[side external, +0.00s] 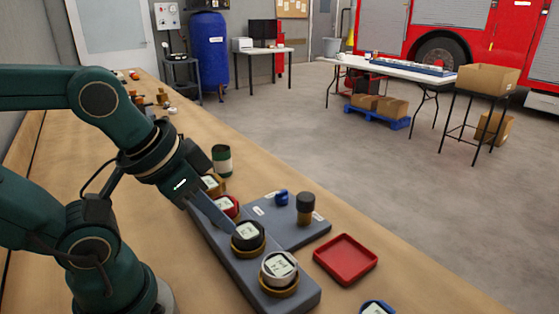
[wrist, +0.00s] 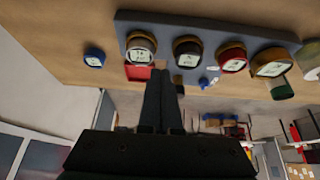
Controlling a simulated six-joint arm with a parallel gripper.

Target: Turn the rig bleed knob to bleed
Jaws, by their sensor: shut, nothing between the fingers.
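A small blue knob (side external: 281,197) stands on the grey side plate (side external: 262,209) of the rig; I take it for the bleed knob. It also shows in the wrist view (wrist: 205,82), to the right of the fingertips. Its setting is too small to read. My gripper (side external: 233,230) is shut and empty. In the side view its fingertips appear near the black-rimmed gauge (side external: 248,235), to the left of and lower than the blue knob. In the wrist view the fingers (wrist: 165,73) point between the silver and black gauges. I cannot tell whether they touch anything.
A row of gauges stands on the grey rail, including a silver one (side external: 279,268) and a red one (side external: 226,207). A dark post with a brass base (side external: 305,207) stands beside the knob. A red tray (side external: 345,258) lies to the right. A green-and-white cylinder (side external: 222,160) stands behind.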

